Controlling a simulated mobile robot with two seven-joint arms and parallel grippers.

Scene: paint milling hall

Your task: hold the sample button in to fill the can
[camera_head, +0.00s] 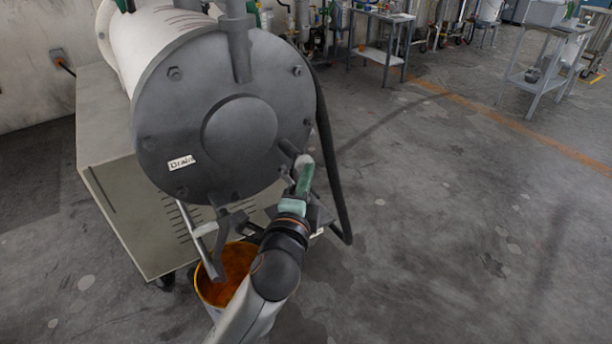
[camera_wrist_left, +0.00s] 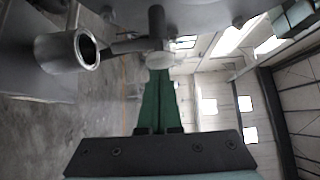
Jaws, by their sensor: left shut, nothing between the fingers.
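The grey round mill end (camera_head: 215,115) with a "Drain" label fills the upper left of the head view. A pale round button (camera_head: 303,160) sticks out at its lower right; it also shows in the left wrist view (camera_wrist_left: 160,60). My left gripper (camera_head: 304,172) has green fingers, shut and empty, with the tips at the button's face. In the left wrist view the fingertips (camera_wrist_left: 158,72) meet its lower edge; I cannot tell whether it is pressed in. An open can (camera_head: 201,287) with orange paint stands below, partly hidden by my arm. My right gripper is not in view.
A metal spout (camera_wrist_left: 72,50) is at left in the wrist view. A dark hose (camera_head: 330,170) hangs right of the mill end. The mill's beige cabinet (camera_head: 125,190) stands at left. Tables (camera_head: 384,40) are at the back.

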